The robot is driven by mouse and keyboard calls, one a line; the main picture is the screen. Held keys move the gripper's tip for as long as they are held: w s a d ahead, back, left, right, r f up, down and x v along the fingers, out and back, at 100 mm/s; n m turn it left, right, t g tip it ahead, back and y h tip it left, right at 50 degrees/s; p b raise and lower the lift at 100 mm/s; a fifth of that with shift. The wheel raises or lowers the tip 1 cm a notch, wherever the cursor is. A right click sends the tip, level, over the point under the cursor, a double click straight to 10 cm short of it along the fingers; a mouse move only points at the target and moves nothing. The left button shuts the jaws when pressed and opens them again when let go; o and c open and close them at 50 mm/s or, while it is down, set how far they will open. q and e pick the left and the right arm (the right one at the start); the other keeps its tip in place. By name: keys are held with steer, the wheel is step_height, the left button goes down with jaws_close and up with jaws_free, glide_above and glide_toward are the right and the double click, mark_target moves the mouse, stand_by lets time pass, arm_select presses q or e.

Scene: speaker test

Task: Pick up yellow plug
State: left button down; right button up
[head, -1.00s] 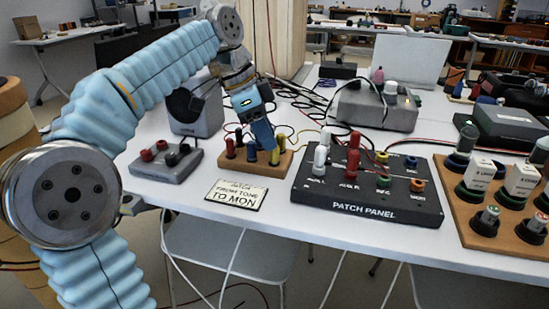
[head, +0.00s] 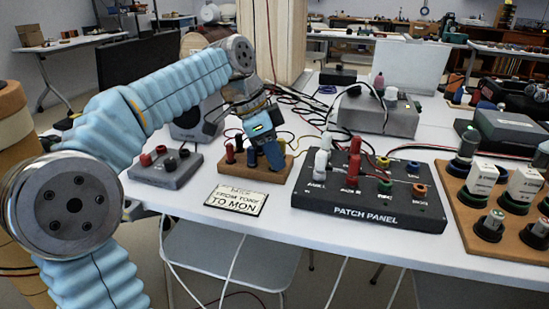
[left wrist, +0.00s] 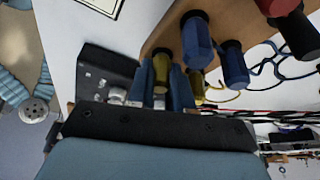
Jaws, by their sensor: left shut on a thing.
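A wooden plug block (head: 262,172) stands on the white table with red, dark blue and yellow plugs upright in it. My left gripper (head: 274,160) reaches down over its right end. In the left wrist view, the blue fingers of my left gripper (left wrist: 163,82) are shut on a yellow plug (left wrist: 161,66), at the block's edge. I cannot tell whether this plug is clear of its hole. Another yellow plug (head: 282,145) shows just behind the finger in the head view. Blue plugs (left wrist: 197,38) stand beside the held one. My right gripper is not in view.
A black patch panel (head: 330,198) with red and white plugs stands right of the block. A grey box with jacks (head: 165,172) is to its left. A label card (head: 237,199) lies in front. Cables run behind the block.

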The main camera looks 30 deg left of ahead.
arm_select(q)
steer(key=shift+r, duration=0.1)
steer(key=shift+r, duration=0.2)
step_height(320, 180, up, 2)
steer(key=shift+r+p, duration=0.25)
steer(key=shift+p, duration=0.3)
steer(key=s+d+r, duration=0.3)
steer(key=s+r, duration=0.7)
steer(key=s, duration=0.3)
steer(key=shift+s+d+p, duration=0.2)
steer(key=shift+s+p, duration=0.15)
steer(key=shift+p, duration=0.05)
steer(key=shift+r, duration=0.1)
step_height(320, 180, up, 4)
steer(key=p, duration=0.4)
